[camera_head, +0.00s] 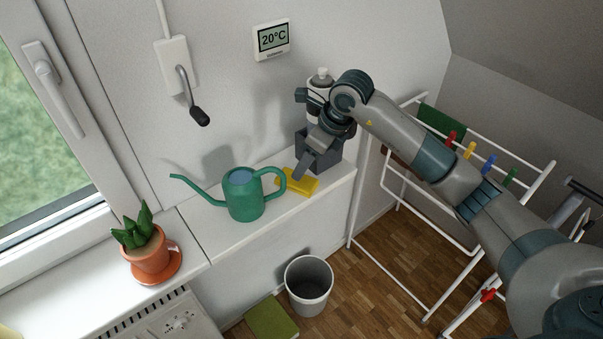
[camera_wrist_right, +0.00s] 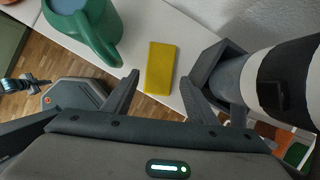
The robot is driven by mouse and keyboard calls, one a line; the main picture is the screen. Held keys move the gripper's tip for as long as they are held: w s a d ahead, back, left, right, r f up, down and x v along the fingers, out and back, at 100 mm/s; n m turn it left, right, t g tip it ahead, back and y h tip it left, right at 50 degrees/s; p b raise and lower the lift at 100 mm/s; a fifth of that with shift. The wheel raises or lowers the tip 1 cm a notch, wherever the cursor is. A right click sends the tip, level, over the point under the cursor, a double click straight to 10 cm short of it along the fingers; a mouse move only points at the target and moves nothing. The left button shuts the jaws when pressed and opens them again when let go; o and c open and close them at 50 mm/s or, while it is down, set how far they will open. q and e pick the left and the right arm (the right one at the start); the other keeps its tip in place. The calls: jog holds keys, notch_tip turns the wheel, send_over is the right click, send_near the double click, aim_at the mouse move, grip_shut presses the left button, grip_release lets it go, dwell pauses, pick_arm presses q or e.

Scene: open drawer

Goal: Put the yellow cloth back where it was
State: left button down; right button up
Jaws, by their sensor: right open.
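The yellow cloth (camera_head: 301,184) is a flat, folded rectangle on the white ledge, between the green watering can and a dark grey box. It also shows in the right wrist view (camera_wrist_right: 160,68), between and beyond my open fingers. My right gripper (camera_head: 303,172) is over the cloth, beside the grey box. In the wrist view its two fingers (camera_wrist_right: 160,84) stand apart, one on each side of the cloth, with nothing held. I cannot tell whether the fingertips touch the ledge.
The watering can (camera_head: 246,195) stands close left of the cloth. The grey box (camera_head: 328,152) holding a white bottle (camera_head: 320,80) stands close right. A potted plant (camera_head: 150,260) is farther left. A bin (camera_head: 309,282) and a green pad (camera_head: 271,319) are below; a drying rack (camera_head: 398,205) is right.

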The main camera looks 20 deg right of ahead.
jog(key=b+v, duration=0.1)
jog(key=v, duration=0.4)
jog(key=shift+r, duration=0.3)
